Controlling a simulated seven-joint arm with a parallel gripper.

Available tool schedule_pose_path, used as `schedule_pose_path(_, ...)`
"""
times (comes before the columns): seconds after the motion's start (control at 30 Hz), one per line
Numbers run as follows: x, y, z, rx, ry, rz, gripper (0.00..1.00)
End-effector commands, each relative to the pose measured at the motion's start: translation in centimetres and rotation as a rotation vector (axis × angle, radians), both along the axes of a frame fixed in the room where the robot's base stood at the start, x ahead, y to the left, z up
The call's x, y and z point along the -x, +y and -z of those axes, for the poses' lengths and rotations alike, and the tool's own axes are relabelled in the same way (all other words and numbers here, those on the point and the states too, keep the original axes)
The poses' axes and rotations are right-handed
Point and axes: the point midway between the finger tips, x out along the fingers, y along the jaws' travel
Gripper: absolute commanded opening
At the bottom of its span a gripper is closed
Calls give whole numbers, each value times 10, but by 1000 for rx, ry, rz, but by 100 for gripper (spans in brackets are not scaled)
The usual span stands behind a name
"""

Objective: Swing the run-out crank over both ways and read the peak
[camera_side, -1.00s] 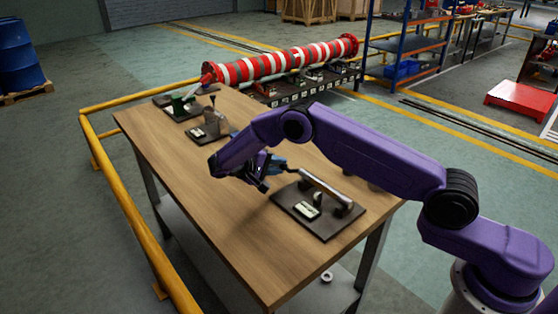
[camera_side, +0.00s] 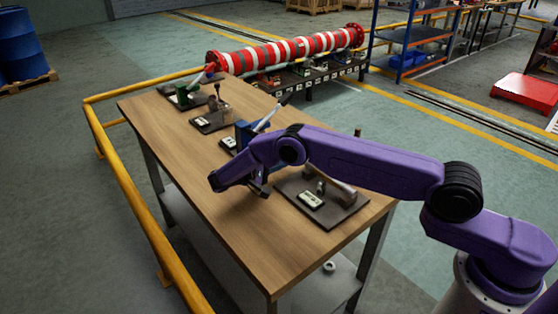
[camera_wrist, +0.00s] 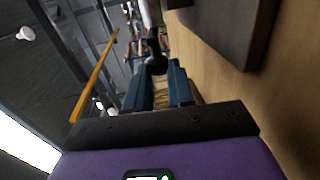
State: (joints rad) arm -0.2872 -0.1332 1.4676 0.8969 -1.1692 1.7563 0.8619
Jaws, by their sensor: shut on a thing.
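A fixture with a grey bar (camera_side: 340,186), a dark base plate (camera_side: 345,216) and a small white readout (camera_side: 311,200) sits at the table's near right end. My gripper (camera_side: 262,189) is just left of this plate, low over the table, its fingertips mostly hidden by my arm. In the wrist view my blue fingers (camera_wrist: 158,88) are closed around a dark rounded knob (camera_wrist: 157,64) on a pale shaft. I cannot tell whether this knob belongs to the run-out crank. The readout's figures are too small to read.
A blue fixture (camera_side: 242,134) with a white lever (camera_side: 267,117) stands beyond my arm. A grey fixture (camera_side: 213,117) and a green one (camera_side: 183,97) stand farther back. The wooden tabletop (camera_side: 240,235) is clear at front left. A yellow rail (camera_side: 140,210) runs along its left side.

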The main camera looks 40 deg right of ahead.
Motion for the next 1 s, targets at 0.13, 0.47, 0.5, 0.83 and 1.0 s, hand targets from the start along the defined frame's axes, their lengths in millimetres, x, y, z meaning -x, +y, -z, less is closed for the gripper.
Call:
schedule_pose_path(0.13,0,-1,1,-1,2,2,46)
schedule_pose_path(0.47,0,0,0,-1,1,1,48)
schedule_pose_path(0.5,0,2,0,-1,0,0,48)
schedule_pose_path(0.83,0,41,-5,-2,-1,0,48)
schedule_pose_path(1.0,0,58,-7,-2,0,1,48)
